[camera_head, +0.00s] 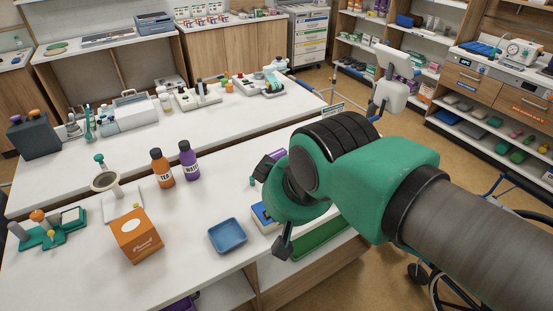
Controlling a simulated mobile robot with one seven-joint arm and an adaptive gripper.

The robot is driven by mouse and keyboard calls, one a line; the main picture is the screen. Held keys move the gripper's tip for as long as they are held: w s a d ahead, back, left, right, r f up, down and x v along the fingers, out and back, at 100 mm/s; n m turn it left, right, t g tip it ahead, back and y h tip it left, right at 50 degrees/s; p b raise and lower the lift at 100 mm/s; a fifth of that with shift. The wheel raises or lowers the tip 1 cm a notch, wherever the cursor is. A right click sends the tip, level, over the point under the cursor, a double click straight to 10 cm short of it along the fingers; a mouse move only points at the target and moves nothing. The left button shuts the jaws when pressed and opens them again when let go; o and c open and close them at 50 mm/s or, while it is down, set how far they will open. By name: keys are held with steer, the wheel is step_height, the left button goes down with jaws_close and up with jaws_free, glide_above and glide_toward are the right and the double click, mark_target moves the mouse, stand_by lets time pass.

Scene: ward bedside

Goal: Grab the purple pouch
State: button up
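No whole purple pouch shows clearly. A small purple patch (277,154) shows at the table's far right edge, mostly hidden behind my gripper; I cannot tell whether it is the pouch. Another purple thing (181,305) shows at the bottom edge, low under the tabletop and cut off by the frame. My gripper (272,207) is over the right part of the near table, its dark fingers spread wide apart. Nothing shows between them.
The near white table (205,200) bears a purple bottle (188,160), an orange bottle (161,168), an orange box (137,236), a blue tray (228,236) and a blue-and-yellow item (263,217) beside my gripper. Bare tabletop lies between the bottles and tray.

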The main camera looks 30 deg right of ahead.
steer(key=o, duration=1.5)
steer(key=shift+r, duration=0.1)
steer(key=w+d+r+m+g+p, duration=0.15)
steer(key=w+d+m+p, duration=0.35)
steer(key=w, duration=0.9)
steer(key=w+d+r+m+g+p, duration=0.1)
steer(key=w+d+r+m+p, duration=0.35)
steer(key=w, duration=1.05)
steer(key=w+d+f+m+g+p, duration=0.1)
steer(key=w+d+f+m, duration=0.2)
steer(key=w+d+f, duration=0.6)
steer(key=w+d+f+m+g+p, duration=0.2)
steer(key=w+d+f+m, duration=0.2)
steer(key=w+d+f, duration=0.5)
steer(key=d+f, duration=0.3)
steer(key=f, duration=0.4)
steer(key=shift+w+f, duration=0.15)
steer(key=shift+f, duration=0.05)
